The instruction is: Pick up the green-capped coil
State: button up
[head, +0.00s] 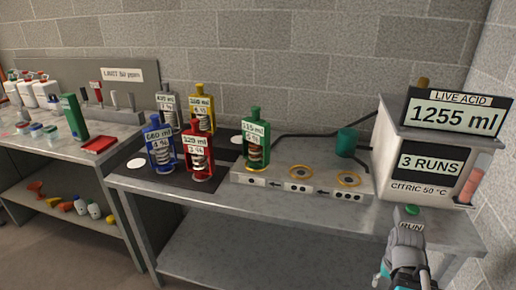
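The green-capped coil (256,140) stands upright in a green frame with a white label. It sits at the left end of the grey raised block (311,186) on the bench, at the one-dot mark. My gripper (385,272) is low at the right, in front of the bench's front edge and well apart from the coil. It is partly cut off by the picture's bottom edge. Its fingers are small and not clear, so whether it is open or shut does not show.
Blue (161,145), red (197,151), yellow (201,108) and grey-framed (167,103) coils stand left of the green one on a dark mat. Two empty ring seats (348,180) are to its right. A "LIVE ACID" unit (430,150) and green RUN button (412,210) stand right.

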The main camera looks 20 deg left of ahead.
aim_at(255, 130)
jog(key=u, duration=0.05)
jog(key=k, duration=0.8)
jog(key=u, duration=1.3)
jog(key=i, duration=0.5)
